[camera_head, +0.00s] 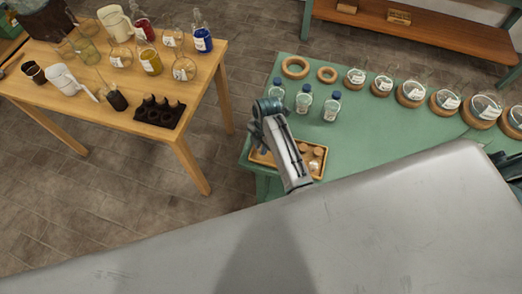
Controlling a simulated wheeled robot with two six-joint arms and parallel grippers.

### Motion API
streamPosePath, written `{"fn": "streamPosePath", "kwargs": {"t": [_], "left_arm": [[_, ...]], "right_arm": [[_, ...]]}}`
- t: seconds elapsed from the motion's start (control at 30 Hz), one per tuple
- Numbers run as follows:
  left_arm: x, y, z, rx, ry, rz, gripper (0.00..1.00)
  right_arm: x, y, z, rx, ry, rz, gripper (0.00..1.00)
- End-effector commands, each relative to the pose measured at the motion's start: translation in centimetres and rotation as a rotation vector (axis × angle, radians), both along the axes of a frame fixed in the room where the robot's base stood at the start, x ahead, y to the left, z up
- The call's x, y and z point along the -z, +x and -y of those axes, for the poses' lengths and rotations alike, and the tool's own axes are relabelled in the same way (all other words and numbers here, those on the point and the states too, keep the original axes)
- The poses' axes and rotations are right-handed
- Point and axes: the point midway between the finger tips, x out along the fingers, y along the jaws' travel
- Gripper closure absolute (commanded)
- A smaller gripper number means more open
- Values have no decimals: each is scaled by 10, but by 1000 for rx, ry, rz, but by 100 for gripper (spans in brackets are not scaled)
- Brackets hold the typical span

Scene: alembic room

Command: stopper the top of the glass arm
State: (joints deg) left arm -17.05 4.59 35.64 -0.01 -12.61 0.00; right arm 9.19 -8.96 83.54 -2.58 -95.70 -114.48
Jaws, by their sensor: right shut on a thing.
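Round glass vessels (410,92) stand on cork rings along the green table. I cannot tell which glass piece is the glass arm.
A wooden table (105,90) at left holds several flasks, jugs and a dark rack (160,113). A grey surface fills the lower foreground.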

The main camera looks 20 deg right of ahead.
Motion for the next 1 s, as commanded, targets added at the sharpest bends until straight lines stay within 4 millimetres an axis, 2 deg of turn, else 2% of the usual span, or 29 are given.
{"fn": "streamPosePath", "kwargs": {"t": [0.5, 1.0], "left_arm": [[-2, -3, 0, 0, 0, -4, 16], [-2, 0, 0, 0, 0, -1, 16]], "right_arm": [[-20, 0, 0, 0, 0, 1, 99], [-21, 0, 0, 0, 0, 0, 99]]}}
